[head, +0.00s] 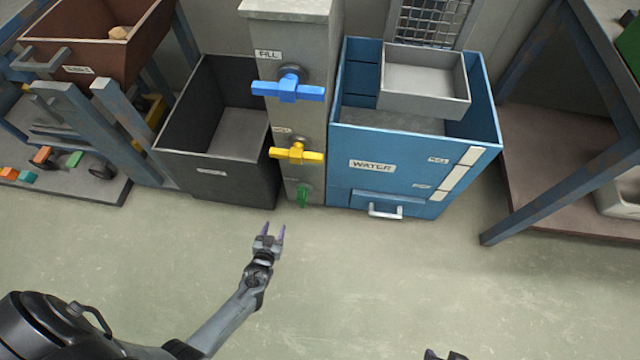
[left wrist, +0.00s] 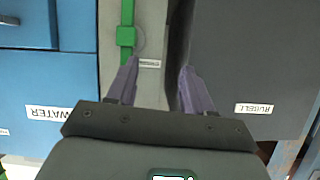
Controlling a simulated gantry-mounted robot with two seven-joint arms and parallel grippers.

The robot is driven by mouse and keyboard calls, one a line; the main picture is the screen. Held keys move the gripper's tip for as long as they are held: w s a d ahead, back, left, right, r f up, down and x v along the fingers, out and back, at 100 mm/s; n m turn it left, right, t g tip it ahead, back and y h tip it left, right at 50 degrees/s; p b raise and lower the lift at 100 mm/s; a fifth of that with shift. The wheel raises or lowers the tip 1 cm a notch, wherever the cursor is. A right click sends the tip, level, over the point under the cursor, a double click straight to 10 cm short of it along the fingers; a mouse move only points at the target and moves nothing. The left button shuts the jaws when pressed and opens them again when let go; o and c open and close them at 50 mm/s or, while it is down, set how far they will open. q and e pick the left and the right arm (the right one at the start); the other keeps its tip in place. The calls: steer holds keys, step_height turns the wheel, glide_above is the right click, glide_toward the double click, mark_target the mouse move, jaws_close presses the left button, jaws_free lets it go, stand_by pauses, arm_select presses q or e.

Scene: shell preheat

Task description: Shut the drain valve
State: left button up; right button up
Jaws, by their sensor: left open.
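A grey column (head: 289,120) carries three valves. The top one is a blue valve (head: 288,88) labelled FILL, and a yellow valve (head: 297,153) is below it; both handles lie crosswise. A small green valve (head: 303,194) is lowest, its handle upright along the column; I cannot read its label. My left gripper (head: 272,230) is open and empty, in front of and to the left of the green valve, apart from it. In the left wrist view the green valve (left wrist: 126,36) shows beyond the left-hand finger. Only a dark tip (head: 445,355), perhaps my right gripper, shows at the bottom edge.
A blue WATER tank (head: 345,145) with a grey tray (head: 424,80) at its top stands right of the column. A dark open bin (head: 215,182) stands left. A brown bin (head: 85,55) and blue-grey racks flank them. The floor in front is clear.

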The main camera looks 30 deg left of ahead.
arm_select(q)
steer(key=w+d+p, duration=0.1)
steer(key=w+d, duration=0.1)
steer(key=w, duration=0.1)
steer(key=n, duration=0.1)
glide_toward(300, 194)
steer(key=w, duration=0.1)
steer(key=b+x, duration=0.6)
steer(key=x, duration=0.3)
steer(key=shift+f, duration=0.2)
steer(key=shift+w+a+f+b, duration=0.15)
steer(key=shift+w+a+b, duration=0.1)
steer(key=shift+a+b, duration=0.15)
steer(key=shift+w, duration=0.2)
arm_select(e)
steer(key=f, duration=0.5)
steer(key=shift+w+d+f, duration=0.15)
steer(key=shift+w+d, duration=0.05)
steer(key=shift+d, duration=0.2)
arm_select(q)
steer(key=shift+w+d, duration=0.1)
arm_select(e)
steer(key=shift+w, duration=0.1)
